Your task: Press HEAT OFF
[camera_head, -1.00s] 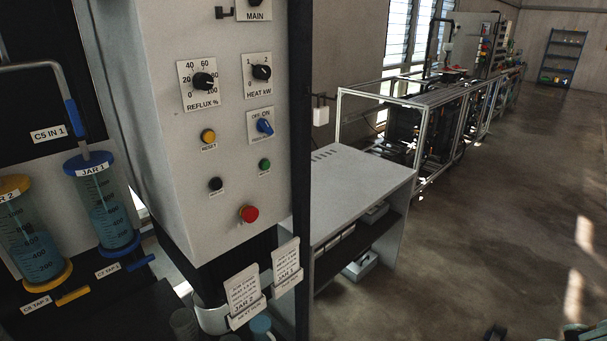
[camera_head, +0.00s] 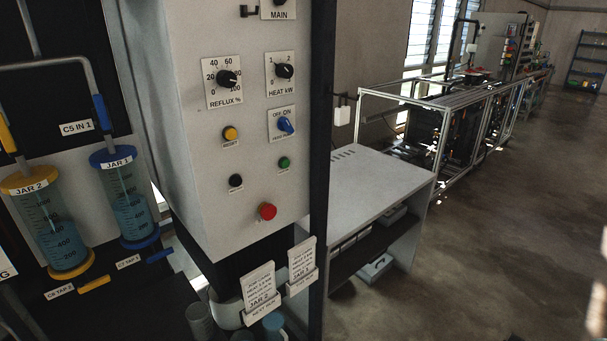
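The grey control box (camera_head: 200,130) fills the middle of the head view. On its front face are a small black push button (camera_head: 236,181) at lower left and a green push button (camera_head: 284,163) to its right. Each has a small label below it, too small to read, so I cannot tell which one is HEAT OFF. A blue rotary switch (camera_head: 286,125) marked OFF and ON, an amber RESET button (camera_head: 230,133) and a red mushroom button (camera_head: 267,211) share the face. My gripper is not in view, and nothing touches the buttons.
REFLUX (camera_head: 227,78) and HEAT kW (camera_head: 285,71) knobs sit above the buttons. A dark post (camera_head: 321,120) stands along the box's right edge. Two jars (camera_head: 130,205) (camera_head: 55,235) stand at left. A grey bench (camera_head: 370,185) is at right, with open floor beyond.

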